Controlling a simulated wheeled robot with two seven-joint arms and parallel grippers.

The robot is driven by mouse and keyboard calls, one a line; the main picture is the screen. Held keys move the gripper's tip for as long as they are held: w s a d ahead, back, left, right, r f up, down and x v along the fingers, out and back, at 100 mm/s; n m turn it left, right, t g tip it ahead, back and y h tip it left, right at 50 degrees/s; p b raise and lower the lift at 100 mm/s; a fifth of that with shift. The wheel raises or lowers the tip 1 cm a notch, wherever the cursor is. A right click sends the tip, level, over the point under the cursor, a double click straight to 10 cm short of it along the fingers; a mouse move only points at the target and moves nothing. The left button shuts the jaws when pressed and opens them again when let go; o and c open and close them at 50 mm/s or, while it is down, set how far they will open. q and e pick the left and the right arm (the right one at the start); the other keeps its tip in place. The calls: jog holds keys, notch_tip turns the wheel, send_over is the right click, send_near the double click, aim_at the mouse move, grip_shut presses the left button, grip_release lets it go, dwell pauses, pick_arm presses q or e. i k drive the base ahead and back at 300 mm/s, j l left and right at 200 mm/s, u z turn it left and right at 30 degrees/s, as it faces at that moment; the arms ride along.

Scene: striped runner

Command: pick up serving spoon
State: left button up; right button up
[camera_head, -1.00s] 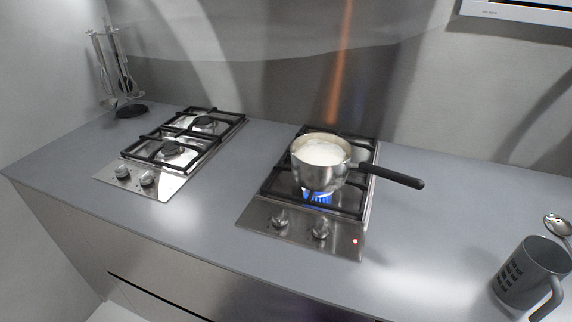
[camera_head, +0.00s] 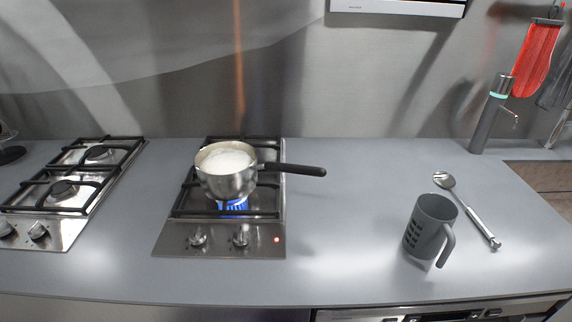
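The serving spoon (camera_head: 464,207) is metallic and lies flat on the grey counter at the right of the head view. Its bowl points to the back left and its handle runs toward the front right. A dark grey mug (camera_head: 424,226) stands just left of the spoon, its handle facing right. A small gap shows between the mug and the spoon. Neither of my grippers is in view.
A saucepan (camera_head: 227,172) with white contents sits over a lit blue flame on the right hob (camera_head: 178,238); its black handle points right. Another hob (camera_head: 62,226) is at left. A faucet (camera_head: 490,115) and red cloth (camera_head: 537,58) are at back right.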

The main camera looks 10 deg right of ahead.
aim_at(448, 181)
jog(key=z, duration=1.6)
